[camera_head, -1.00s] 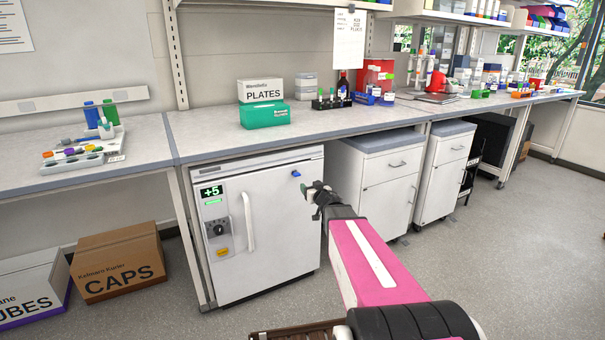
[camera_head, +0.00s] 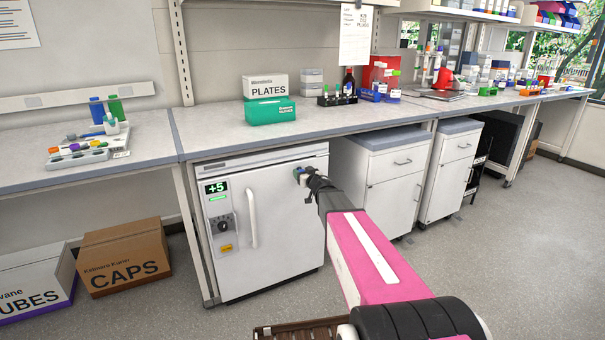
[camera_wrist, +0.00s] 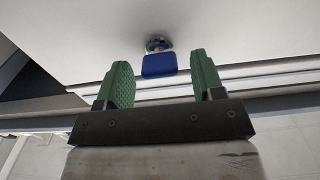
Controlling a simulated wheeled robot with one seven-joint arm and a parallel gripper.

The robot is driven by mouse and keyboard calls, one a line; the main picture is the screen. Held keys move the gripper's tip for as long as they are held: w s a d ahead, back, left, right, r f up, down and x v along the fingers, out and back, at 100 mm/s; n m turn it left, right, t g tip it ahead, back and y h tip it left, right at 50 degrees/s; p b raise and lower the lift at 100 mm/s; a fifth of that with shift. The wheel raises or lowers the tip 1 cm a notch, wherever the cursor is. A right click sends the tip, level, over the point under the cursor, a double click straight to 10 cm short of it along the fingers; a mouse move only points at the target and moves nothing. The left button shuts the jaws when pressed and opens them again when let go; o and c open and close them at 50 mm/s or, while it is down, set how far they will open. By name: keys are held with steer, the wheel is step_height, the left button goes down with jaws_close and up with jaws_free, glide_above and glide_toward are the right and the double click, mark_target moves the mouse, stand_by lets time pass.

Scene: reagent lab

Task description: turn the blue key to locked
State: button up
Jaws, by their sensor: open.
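The blue key (camera_wrist: 159,65) shows between my open fingers in the wrist view, with its lock behind it on the white fridge door. My gripper (camera_wrist: 160,80) has green pads, one on each side of the key, with a gap to each. In the head view my gripper (camera_head: 301,175) is at the upper right of the white fridge (camera_head: 285,235) and mostly covers the key. I cannot tell whether the pads reach past the key's face.
The bench top (camera_head: 215,135) overhangs just above the fridge. A door handle (camera_head: 251,218) and a dial panel (camera_head: 222,226) are left of my gripper. A white drawer cabinet (camera_head: 390,190) stands to the right.

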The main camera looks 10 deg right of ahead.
steer(key=shift+w+a, duration=0.1)
steer(key=shift+w, duration=0.25)
steer(key=c, duration=0.9)
steer(key=shift+c, duration=0.2)
